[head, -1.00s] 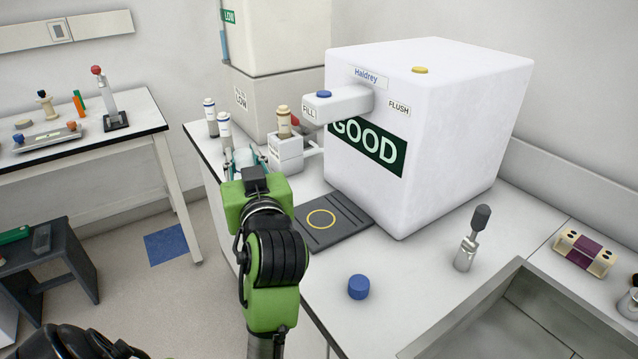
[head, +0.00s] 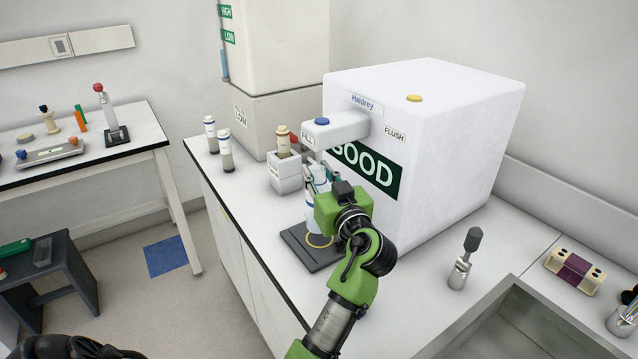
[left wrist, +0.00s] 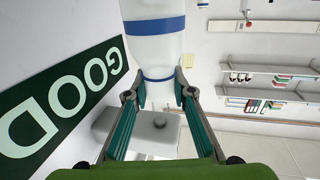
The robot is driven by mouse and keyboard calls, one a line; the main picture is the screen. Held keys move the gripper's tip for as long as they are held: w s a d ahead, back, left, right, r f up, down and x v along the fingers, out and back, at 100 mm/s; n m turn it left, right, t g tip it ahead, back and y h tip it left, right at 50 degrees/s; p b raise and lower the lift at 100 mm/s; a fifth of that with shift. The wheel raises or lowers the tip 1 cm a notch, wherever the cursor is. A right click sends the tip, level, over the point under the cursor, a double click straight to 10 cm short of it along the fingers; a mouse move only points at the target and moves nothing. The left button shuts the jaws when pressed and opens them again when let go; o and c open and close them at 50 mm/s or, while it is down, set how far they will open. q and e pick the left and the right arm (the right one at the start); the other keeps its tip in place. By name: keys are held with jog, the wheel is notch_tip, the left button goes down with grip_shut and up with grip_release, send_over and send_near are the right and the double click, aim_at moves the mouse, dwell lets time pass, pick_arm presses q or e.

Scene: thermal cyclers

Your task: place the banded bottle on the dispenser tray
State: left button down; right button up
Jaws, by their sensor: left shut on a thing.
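The banded bottle (left wrist: 155,50) is clear-white with blue bands and fills the top of the left wrist view. In the head view the bottle (head: 313,215) is partly hidden behind my gripper. My left gripper (left wrist: 160,88) is shut on it, one finger on each side; in the head view the gripper (head: 322,180) is over the tray. The dispenser tray (head: 295,240) is a dark plate with a yellow ring in front of the white dispenser (head: 440,140). The bottle is at the ring, under the FILL spout (head: 335,130); I cannot tell whether it touches the tray.
A small white holder with a tan-capped bottle (head: 285,170) stands close behind the tray. Two vials (head: 226,150) stand at the counter's left. A metal tool (head: 462,265) and a sink (head: 500,325) are at the right.

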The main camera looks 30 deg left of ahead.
aim_at(319, 186)
pick_arm(q)
notch_tip(319, 186, down, 3)
jog(key=shift+r+p, duration=0.1)
jog(key=shift+p, duration=0.3)
jog(key=shift+w+d+f+p, duration=0.1)
jog(key=shift+w+f+p, duration=0.1)
jog(key=shift+p, duration=0.15)
jog(key=shift+f, duration=0.2)
jog(key=shift+f, duration=0.1)
jog(key=shift+f+b, duration=0.1)
jog(key=shift+b, duration=0.2)
jog(key=c, duration=1.8)
grip_release()
jog(key=shift+o, duration=0.4)
